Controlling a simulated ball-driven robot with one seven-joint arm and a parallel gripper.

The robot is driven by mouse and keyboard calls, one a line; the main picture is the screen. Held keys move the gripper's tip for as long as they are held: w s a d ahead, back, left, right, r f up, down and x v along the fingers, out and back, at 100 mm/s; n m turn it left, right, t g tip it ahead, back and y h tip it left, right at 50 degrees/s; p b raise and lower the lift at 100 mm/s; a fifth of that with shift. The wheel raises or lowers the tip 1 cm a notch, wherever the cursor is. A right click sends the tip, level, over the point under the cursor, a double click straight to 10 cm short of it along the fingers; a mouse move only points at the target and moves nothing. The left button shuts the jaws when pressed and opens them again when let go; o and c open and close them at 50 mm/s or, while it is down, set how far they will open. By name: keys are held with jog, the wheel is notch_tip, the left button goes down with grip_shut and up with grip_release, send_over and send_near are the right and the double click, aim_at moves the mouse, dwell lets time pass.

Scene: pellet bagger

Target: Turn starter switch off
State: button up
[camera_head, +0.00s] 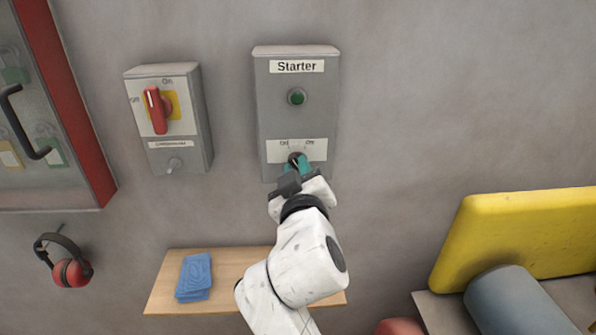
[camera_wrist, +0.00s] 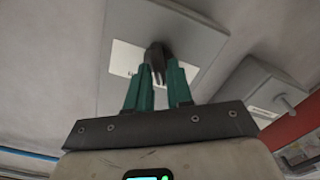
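The grey Starter box (camera_head: 264,105) is on the wall in the head view, with a round green button and a white label marked ON at its right end. The dark starter switch knob (camera_head: 296,158) is on that label, partly covered by my gripper. It also shows in the wrist view (camera_wrist: 157,53). My gripper (camera_head: 297,165) has its teal fingers at the knob, one on each side; they show in the wrist view (camera_wrist: 160,69) too. A small gap shows between the fingers, and I cannot tell if they press on the knob. The knob's exact angle is hidden.
A grey box with a red rotary switch (camera_head: 155,109) is left of the Starter box. A red-framed cabinet (camera_head: 75,100) and red ear defenders (camera_head: 71,272) are further left. A wooden shelf (camera_head: 235,262) below holds blue cloths (camera_head: 194,276). A yellow panel (camera_head: 520,235) is at right.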

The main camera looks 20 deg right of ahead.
jog(key=o, duration=0.3)
jog(key=b+v, duration=0.2)
jog(key=v, duration=0.8)
jog(key=shift+s+a, duration=0.15)
jog(key=shift+s, duration=0.25)
jog(key=s+d+f+m+g+y, duration=0.1)
jog(key=s+d+f+g, duration=0.2)
jog(key=f, duration=0.5)
jog(key=s+d+f+g, duration=0.2)
jog(key=d+f+g, duration=0.15)
jog(key=f, duration=0.45)
jog(key=s+d+f+m+g+y, duration=0.1)
jog(key=s+d+f+g, duration=0.2)
jog(key=f, duration=0.5)
jog(key=s+d+f+g+y, duration=0.1)
jog(key=s+f+g, duration=0.2)
jog(key=s+f, duration=0.4)
jog(key=s+d+f+m+g+y, duration=0.1)
jog(key=s+f+g+y, duration=0.1)
jog(key=s+f, duration=0.5)
jog(key=s+g, duration=0.1)
jog(key=s, duration=0.4)
jog(key=shift+s+f+g, duration=0.3)
jog(key=shift+f+g, duration=0.05)
jog(key=shift+f, duration=0.05)
